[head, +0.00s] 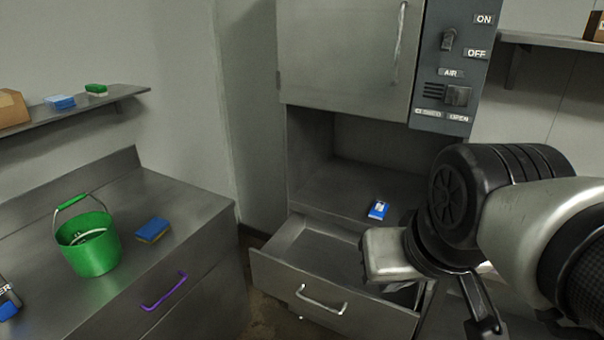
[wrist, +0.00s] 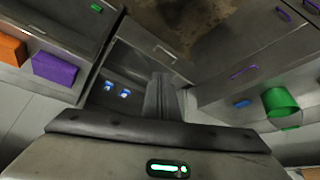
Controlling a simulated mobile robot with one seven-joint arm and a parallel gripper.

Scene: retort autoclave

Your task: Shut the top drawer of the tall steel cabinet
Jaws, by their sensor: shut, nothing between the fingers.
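The tall steel cabinet (head: 345,45) has a closed upper door, an open compartment below it and a drawer under that. This top drawer (head: 270,262) is pulled out, with its front angled toward the lower left and a pale bar handle (head: 322,300) on it. The visible part of its inside looks empty. My gripper (head: 404,286) appears over or in front of the drawer's right part and hides that part. In the wrist view its dark fingers (wrist: 163,82) are together with nothing between them. I cannot tell whether they touch the drawer.
A control panel (head: 447,65) is right of the door. At left, a counter (head: 190,195) holds a green bucket (head: 92,250) and a sponge (head: 153,230); its drawer has a purple handle (head: 164,292). Floor shows between counter and cabinet.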

